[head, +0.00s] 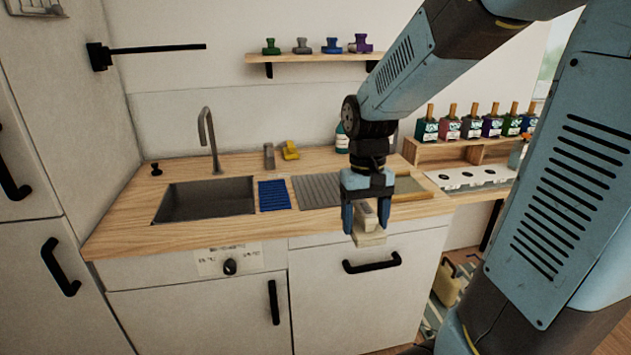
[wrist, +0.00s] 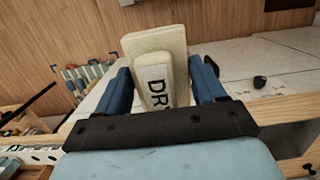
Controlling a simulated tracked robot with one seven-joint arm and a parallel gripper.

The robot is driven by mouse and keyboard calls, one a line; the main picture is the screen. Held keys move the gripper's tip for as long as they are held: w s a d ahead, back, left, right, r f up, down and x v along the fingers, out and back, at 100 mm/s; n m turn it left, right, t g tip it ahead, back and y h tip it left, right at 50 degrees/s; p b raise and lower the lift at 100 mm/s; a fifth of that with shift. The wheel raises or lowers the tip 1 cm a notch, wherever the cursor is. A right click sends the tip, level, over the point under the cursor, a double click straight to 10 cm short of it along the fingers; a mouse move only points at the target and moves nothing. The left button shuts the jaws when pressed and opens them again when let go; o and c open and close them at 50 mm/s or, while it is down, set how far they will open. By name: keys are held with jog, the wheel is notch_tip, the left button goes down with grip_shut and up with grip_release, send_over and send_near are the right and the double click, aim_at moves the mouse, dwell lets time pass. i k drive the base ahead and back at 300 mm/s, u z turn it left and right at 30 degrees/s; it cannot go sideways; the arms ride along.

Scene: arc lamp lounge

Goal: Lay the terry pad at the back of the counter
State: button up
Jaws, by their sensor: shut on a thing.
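My gripper (head: 366,224) is shut on a cream pad with a block-like grip, in front of the counter's front edge in the head view. The pad (head: 368,239) hangs below the fingers. In the wrist view the pad (wrist: 152,42) sits between my two blue fingers (wrist: 160,72), and its grip carries dark letters, "DR" and a partly hidden one. I take it to be the terry pad. The wooden counter (head: 125,218) runs along the wall. At its back stand a grey grip-topped piece (head: 269,155) and a yellow one (head: 291,150).
A sink (head: 205,200) with a tap (head: 209,135) fills the left. A blue mat (head: 273,195), a grey ribbed mat (head: 316,190) and an olive mat (head: 411,188) lie on the counter. A bottle (head: 342,140) stands behind. Several bottles (head: 472,122) line the right rack.

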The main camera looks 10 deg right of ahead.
aim_at(318, 152)
jog(key=i, duration=0.95)
